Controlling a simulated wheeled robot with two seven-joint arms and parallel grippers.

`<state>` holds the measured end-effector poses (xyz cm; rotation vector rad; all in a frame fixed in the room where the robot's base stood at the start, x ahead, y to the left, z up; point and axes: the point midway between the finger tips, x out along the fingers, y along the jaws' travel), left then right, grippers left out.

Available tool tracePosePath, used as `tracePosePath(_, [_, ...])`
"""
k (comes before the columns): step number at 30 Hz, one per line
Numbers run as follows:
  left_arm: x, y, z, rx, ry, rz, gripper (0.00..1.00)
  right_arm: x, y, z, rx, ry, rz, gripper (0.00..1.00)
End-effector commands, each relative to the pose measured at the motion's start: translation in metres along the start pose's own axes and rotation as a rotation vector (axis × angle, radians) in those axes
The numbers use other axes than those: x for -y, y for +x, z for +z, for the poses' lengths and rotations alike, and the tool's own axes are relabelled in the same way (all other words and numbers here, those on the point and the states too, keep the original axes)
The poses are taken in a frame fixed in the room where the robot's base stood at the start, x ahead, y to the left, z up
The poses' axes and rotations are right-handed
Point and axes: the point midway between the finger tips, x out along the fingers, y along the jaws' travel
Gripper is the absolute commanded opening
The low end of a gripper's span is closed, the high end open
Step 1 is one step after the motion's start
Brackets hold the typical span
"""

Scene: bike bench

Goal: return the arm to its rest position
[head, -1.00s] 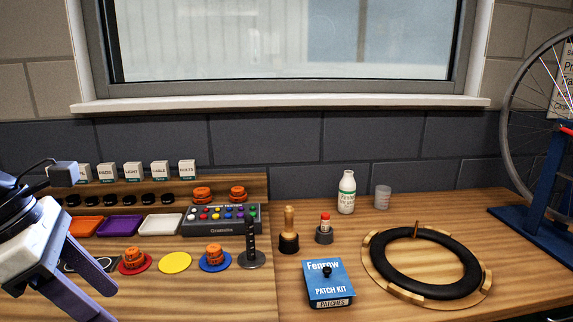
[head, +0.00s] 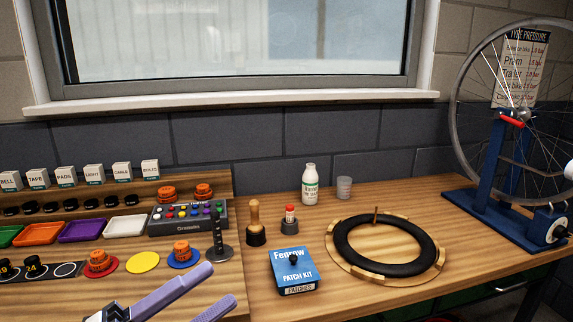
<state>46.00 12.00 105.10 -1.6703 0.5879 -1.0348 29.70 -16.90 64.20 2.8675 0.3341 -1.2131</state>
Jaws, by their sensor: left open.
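My left gripper (head: 205,294) shows at the bottom of the head view, left of centre. Its two purple-grey fingers are spread apart with nothing between them, and they point right, in front of the blue disc (head: 186,260) and the patch kit. The rest of the left arm is cut off by the lower edge. My right gripper is not in the picture.
The blue patch kit (head: 290,271) lies just right of the gripper. A black stand (head: 217,240) rises behind it. A black tyre ring (head: 350,252) lies on a wooden holder at right. A truing stand with a wheel (head: 490,170) is far right. Trays (head: 80,231) are at left.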

Motion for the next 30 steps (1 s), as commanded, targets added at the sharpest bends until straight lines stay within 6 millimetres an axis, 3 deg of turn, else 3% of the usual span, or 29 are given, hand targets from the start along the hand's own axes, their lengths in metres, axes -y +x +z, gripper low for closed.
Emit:
tracePosePath(1, [-0.029,-0.016,0.02,0.175,-0.186,-0.03,0.5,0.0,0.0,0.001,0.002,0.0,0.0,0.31])
tracePosePath(3, [-0.068,-0.043,0.044,0.391,-0.399,-0.052,0.5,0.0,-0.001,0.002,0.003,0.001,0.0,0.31])
tracePosePath(8, [-0.157,-0.109,0.057,0.757,-0.754,-0.04,0.5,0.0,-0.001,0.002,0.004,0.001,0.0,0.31])
tracePosePath(11, [-0.21,-0.15,0.043,0.947,-0.941,-0.014,0.5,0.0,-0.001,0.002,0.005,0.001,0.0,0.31])
tracePosePath(15, [-0.277,-0.203,0.003,1.189,-1.183,0.037,0.5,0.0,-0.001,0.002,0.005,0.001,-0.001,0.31])
tracePosePath(18, [-0.312,-0.233,-0.031,1.326,-1.322,0.075,0.5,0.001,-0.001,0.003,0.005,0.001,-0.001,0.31])
tracePosePath(24, [-0.345,-0.261,-0.074,1.466,-1.469,0.124,0.5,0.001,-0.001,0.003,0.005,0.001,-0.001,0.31])
tracePosePath(30, [-0.349,-0.265,-0.08,1.484,-1.488,0.132,0.5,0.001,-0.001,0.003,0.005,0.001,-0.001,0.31])
